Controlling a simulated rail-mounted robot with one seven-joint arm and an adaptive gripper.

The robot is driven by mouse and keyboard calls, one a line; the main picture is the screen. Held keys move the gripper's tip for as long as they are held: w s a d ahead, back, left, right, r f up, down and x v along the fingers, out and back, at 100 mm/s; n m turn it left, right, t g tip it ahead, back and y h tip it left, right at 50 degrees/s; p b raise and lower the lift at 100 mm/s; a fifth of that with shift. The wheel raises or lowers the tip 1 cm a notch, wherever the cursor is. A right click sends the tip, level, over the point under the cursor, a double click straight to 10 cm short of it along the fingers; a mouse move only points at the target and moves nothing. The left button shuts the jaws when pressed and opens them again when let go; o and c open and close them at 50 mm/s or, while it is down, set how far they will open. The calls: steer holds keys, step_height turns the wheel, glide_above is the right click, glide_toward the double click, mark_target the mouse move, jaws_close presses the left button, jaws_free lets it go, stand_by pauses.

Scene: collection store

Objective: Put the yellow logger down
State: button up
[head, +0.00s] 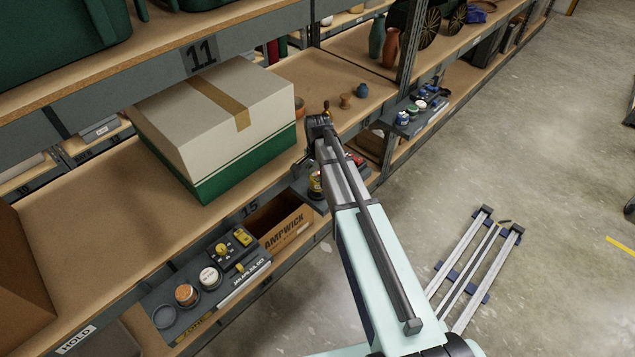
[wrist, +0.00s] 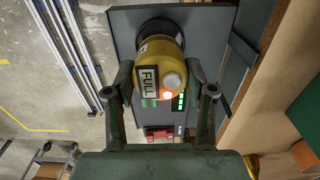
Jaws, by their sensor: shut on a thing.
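The yellow logger (wrist: 157,58) is between the two fingers of my gripper (wrist: 161,78) in the wrist view. It is a rounded yellow body with a "FULL" label, a pale round knob and a lit orange lamp. My gripper is shut on it. A dark grey tray or panel (wrist: 209,22) lies behind it; I cannot tell whether the logger touches it. In the head view a small yellow part, probably the logger (head: 315,184), shows beside my arm at the lower shelf. My fingers are mostly hidden there.
A red item (wrist: 160,132) lies on the tray. A large white and green box (head: 222,120) stands on the shelf above. Left of my arm are an open "AMPWICK" carton (head: 283,232) and a grey tray (head: 255,273) with yellow devices and jars. The aisle floor is right.

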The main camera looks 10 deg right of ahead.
mark_target(317, 183)
steer(key=shift+f, duration=1.65)
steer(key=shift+f, duration=0.3)
steer(key=o, duration=1.2)
steer(key=shift+r, duration=0.1)
step_height(317, 183, up, 12)
steer(key=shift+r+b, duration=0.25)
steer(key=shift+b, duration=0.55)
